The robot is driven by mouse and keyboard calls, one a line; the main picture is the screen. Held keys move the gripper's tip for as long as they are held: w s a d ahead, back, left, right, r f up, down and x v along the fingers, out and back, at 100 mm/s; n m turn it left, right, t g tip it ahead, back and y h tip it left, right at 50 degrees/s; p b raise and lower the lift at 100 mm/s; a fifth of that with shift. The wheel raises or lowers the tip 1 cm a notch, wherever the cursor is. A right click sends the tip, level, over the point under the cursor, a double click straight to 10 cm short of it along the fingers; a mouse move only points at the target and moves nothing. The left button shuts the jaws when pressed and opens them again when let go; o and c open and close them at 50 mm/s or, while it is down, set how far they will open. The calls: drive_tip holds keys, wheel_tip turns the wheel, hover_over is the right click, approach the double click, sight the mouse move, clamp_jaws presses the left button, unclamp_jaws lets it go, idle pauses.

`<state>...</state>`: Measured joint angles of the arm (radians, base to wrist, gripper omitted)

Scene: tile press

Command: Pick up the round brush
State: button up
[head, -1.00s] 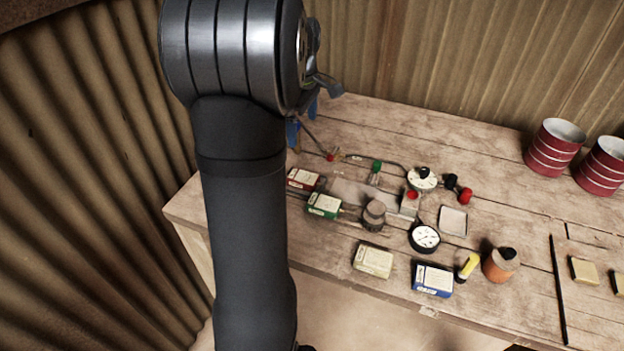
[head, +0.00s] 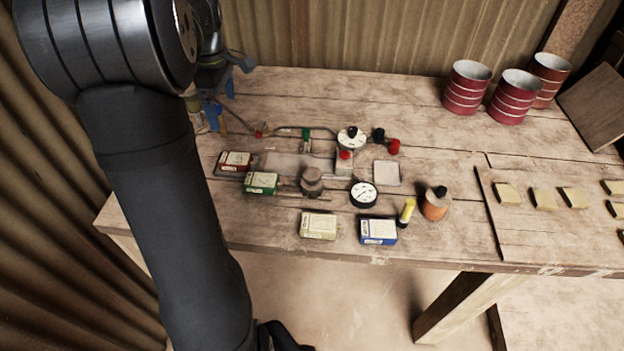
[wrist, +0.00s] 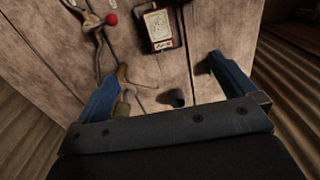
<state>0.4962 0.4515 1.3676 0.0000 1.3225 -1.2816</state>
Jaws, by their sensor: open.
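My gripper (head: 215,106) is over the far left end of the workbench, partly hidden by my arm in the head view. In the wrist view my gripper (wrist: 160,78) has its two blue fingers wide apart with nothing clamped between them. A small dark grey round piece (wrist: 178,98) shows between the fingers, close to the palm. An olive piece with a tan curved end (wrist: 122,104) lies beside the left finger. I cannot tell which of these is the round brush, as the palm hides much of both.
A red box (head: 235,160) and green box (head: 261,182) lie right of my gripper. Red cans (head: 467,88) stand at the back right. Corrugated walls close the left and back.

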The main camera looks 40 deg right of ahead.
drive_tip(key=shift+c, duration=0.2)
drive_tip(key=c, duration=0.4)
drive_tip(key=shift+s, duration=0.1)
drive_tip(key=shift+c, duration=0.2)
drive_tip(key=m+h, duration=0.3)
drive_tip(key=m, duration=2.4)
approach(311, 174)
drive_tip(key=x, duration=0.7)
drive_tip(key=shift+w+d+f, duration=0.1)
drive_tip(key=shift+w+f, duration=0.1)
drive_tip(key=shift+w, duration=0.05)
drive_tip(key=x, duration=0.3)
drive_tip(key=shift+s+d+f, duration=0.1)
drive_tip(key=shift+s+f, duration=0.15)
drive_tip(key=shift+f, duration=0.15)
drive_tip(key=shift+d+f, duration=0.25)
drive_tip(key=shift+f, duration=0.45)
